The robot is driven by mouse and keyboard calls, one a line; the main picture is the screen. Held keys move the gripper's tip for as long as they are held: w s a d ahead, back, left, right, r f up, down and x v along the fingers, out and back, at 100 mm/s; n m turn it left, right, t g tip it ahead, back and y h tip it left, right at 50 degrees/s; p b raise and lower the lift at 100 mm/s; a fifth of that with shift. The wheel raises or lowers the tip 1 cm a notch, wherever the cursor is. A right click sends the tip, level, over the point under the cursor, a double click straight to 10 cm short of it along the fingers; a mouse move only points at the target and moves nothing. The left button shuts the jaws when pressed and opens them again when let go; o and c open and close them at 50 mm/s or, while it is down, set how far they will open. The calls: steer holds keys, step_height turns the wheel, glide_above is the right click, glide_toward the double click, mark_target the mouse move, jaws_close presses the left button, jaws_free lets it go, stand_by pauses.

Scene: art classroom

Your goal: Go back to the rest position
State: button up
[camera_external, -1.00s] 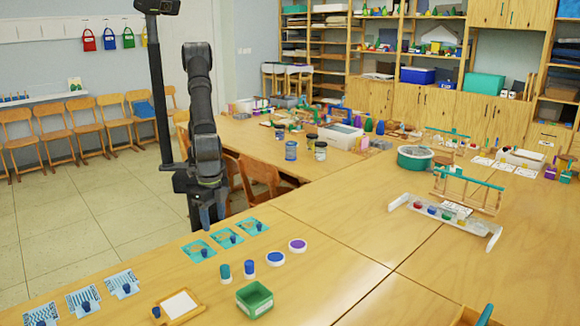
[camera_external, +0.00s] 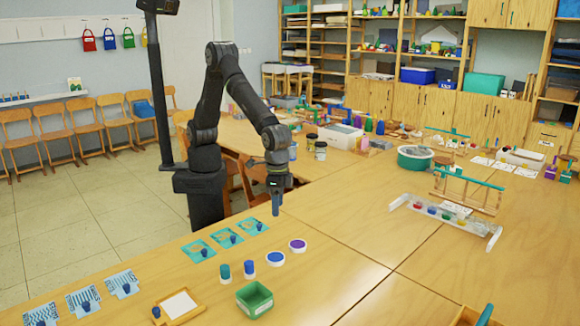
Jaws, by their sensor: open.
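My gripper (camera_external: 276,207) hangs pointing down over the back edge of the near table (camera_external: 335,277), to the right of my base. Its jaws are apart, and I see nothing between them. It is behind the teal cards with dark blue knobs (camera_external: 227,236) and the round purple-topped pot (camera_external: 298,244), and touches neither. My arm is bent, with its elbow raised high and its forearm sloping down to the right.
A green open box (camera_external: 254,300), a blue-topped pot (camera_external: 275,259), small stamps (camera_external: 249,268) and a framed white pad (camera_external: 180,305) stand on the near table. A clear rack (camera_external: 446,214) stands at the right. The table middle is bare.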

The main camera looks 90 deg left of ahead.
steer(key=w+a+n, duration=0.3)
steer(key=w+a, duration=1)
steer(key=shift+a+n, duration=0.3)
steer(key=shift+a, duration=0.1)
